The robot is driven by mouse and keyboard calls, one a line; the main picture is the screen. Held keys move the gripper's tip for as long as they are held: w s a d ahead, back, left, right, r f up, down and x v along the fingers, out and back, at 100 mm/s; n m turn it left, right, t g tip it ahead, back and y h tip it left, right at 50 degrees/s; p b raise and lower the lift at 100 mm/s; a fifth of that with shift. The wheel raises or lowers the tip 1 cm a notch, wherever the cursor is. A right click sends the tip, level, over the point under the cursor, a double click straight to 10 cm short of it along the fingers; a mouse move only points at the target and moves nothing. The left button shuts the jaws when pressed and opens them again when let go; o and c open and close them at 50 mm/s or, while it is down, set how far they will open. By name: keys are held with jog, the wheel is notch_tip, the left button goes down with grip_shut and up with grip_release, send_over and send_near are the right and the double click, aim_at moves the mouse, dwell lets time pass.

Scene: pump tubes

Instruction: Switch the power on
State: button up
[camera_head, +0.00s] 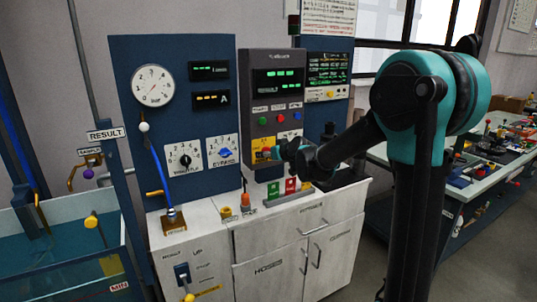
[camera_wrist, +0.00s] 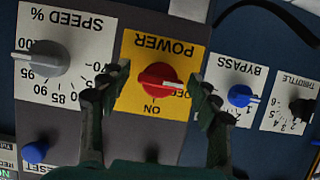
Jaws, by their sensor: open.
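The red power knob (camera_wrist: 160,82) sits on a yellow plate (camera_wrist: 150,48) marked POWER, which appears upside down in the wrist view. Its white pointer line points right, toward a label partly hidden by my right finger; ON is printed below the knob in that view. My gripper (camera_wrist: 158,88) is open, with one dark finger on each side of the knob. I cannot tell whether the fingers touch it. In the head view the yellow plate (camera_head: 263,144) is on the grey control column, with my gripper (camera_head: 282,151) just in front and to its right.
A grey speed dial (camera_wrist: 42,58) is left of the plate in the wrist view; blue bypass (camera_wrist: 241,96) and black throttle (camera_wrist: 300,110) knobs are to its right. In the head view, a white cabinet (camera_head: 270,240) stands below and a water tank (camera_head: 60,255) is at left.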

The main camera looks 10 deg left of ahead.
jog(key=shift+c, duration=0.6)
jog(key=c, duration=1.1)
jog(key=shift+o, duration=0.2)
jog(key=shift+m, duration=0.3)
jog(key=shift+w+d+m+g+y, duration=0.1)
jog(key=shift+m+g+y, duration=0.4)
jog(key=shift+m+y, duration=0.4)
jog(key=m+y, duration=0.2)
jog(key=m, duration=0.2)
jog(key=shift+g, duration=0.4)
jog(key=m+y, duration=0.2)
jog(key=m, duration=0.1)
jog(key=shift+f, duration=0.15)
jog(key=shift+m+y, duration=0.8)
jog(key=shift+m, duration=1.1)
